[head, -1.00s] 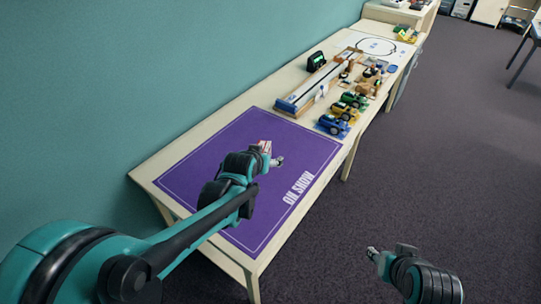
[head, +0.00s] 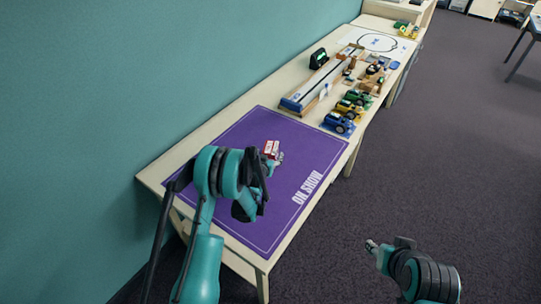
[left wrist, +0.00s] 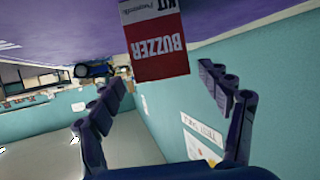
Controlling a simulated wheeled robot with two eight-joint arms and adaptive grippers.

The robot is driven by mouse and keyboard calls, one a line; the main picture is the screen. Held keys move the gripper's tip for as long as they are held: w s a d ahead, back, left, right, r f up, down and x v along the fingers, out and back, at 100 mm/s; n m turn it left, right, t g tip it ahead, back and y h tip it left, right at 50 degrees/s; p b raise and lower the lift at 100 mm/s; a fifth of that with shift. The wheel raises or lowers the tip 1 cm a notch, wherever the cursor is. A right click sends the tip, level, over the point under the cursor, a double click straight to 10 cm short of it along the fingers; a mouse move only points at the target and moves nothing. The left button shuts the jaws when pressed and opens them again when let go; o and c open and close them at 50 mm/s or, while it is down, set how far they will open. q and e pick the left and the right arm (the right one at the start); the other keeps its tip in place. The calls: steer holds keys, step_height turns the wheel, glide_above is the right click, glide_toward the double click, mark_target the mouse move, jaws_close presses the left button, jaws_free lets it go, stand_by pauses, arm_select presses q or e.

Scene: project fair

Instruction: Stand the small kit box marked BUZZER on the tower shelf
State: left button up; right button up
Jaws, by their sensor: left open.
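The small kit box (head: 271,148), white and red, stands on the purple mat (head: 235,135) on the long table. In the left wrist view the box (left wrist: 157,45) shows the word BUZZER upside down, ahead of and between my spread fingers. My left gripper (head: 268,165) is open at the near side of the box, partly hidden by its own wrist. The fingers show no clear contact with the box. My right gripper (head: 372,246) is over the floor, right of the table; its jaw state is unclear. I cannot pick out the tower shelf.
Beyond the mat are a long wooden track (head: 325,82), a dark device (head: 318,58) and several small cars, including a blue one (head: 339,122). The teal wall (head: 150,80) runs along the table's left side. The mat is otherwise clear; open floor lies to the right.

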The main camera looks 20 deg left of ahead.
mark_target(269, 151)
arm_select(q)
steer(key=b+x, duration=0.1)
steer(key=x, duration=0.4)
steer(key=shift+w+a+r, duration=0.15)
steer(key=shift+w, duration=0.05)
steer(key=shift+r, duration=0.1)
steer(key=c, duration=1.5)
